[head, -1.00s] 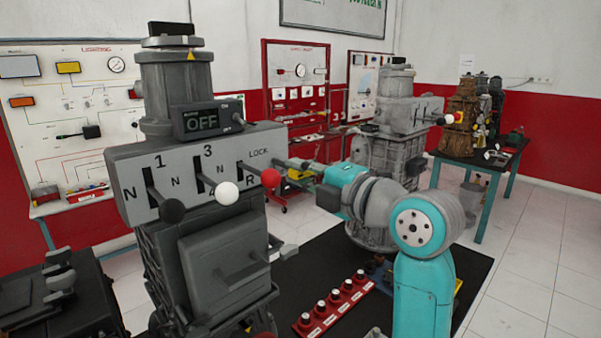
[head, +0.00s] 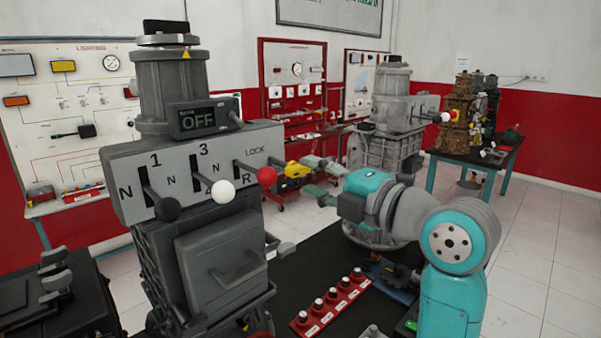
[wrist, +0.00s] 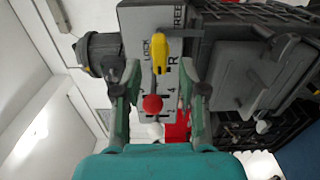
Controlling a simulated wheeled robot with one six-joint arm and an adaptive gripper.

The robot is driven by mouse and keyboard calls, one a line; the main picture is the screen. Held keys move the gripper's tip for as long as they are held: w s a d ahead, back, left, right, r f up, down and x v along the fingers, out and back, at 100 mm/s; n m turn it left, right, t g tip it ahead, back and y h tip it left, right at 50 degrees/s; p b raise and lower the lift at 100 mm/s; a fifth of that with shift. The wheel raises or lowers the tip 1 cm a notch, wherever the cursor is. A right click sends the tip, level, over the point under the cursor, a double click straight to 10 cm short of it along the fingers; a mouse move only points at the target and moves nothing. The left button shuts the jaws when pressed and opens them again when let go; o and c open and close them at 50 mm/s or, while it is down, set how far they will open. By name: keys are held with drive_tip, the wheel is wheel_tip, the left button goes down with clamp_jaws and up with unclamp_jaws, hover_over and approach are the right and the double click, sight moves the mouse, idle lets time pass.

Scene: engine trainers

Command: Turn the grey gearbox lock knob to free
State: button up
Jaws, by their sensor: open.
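The grey gearbox (head: 210,235) stands at left in the head view, with a lettered panel (head: 130,190) on top. A yellow knob (wrist: 161,50), by the LOCK and FREE lettering in the wrist view, appears to be the lock knob. It shows as a yellow patch (head: 294,170) past the panel's right edge in the head view. My gripper (head: 318,178) is open and empty, right of the panel. In the wrist view the knob lies between and beyond the fingers; contact is not visible. Which mark it points to is unclear.
Black, white and red (head: 266,176) ball levers stick out of the panel; the red ball (wrist: 152,104) shows between my fingers in the wrist view. A red button strip (head: 330,305) lies on the dark surface below. Another gearbox (head: 385,150) stands behind my arm.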

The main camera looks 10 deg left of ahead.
drive_tip(key=v, duration=0.7)
drive_tip(key=shift+s+d, duration=0.2)
drive_tip(key=shift+d, duration=0.05)
drive_tip(key=s+d+f+m+t+h, duration=0.1)
drive_tip(key=d+f+m+t+h, duration=0.15)
drive_tip(key=f+m, duration=0.75)
drive_tip(key=d+f+m+t+h, duration=0.2)
drive_tip(key=d+f+m+h, duration=0.25)
drive_tip(key=f, duration=1.15)
drive_tip(key=s+d+f+m+h, duration=0.2)
drive_tip(key=s+d+f+m, duration=0.15)
drive_tip(key=s+f, duration=0.35)
drive_tip(key=s+d+f+m+h, duration=0.2)
drive_tip(key=s+f+m, duration=0.2)
drive_tip(key=s+f, duration=0.3)
drive_tip(key=s+d+f+m+h, duration=0.1)
drive_tip(key=s+d+f+m, duration=0.1)
drive_tip(key=s, duration=1.1)
drive_tip(key=s+d+f+m+h, duration=0.2)
drive_tip(key=s+m, duration=0.2)
drive_tip(key=s, duration=1)
drive_tip(key=shift+d+m+g, duration=0.3)
drive_tip(key=shift+g, duration=0.05)
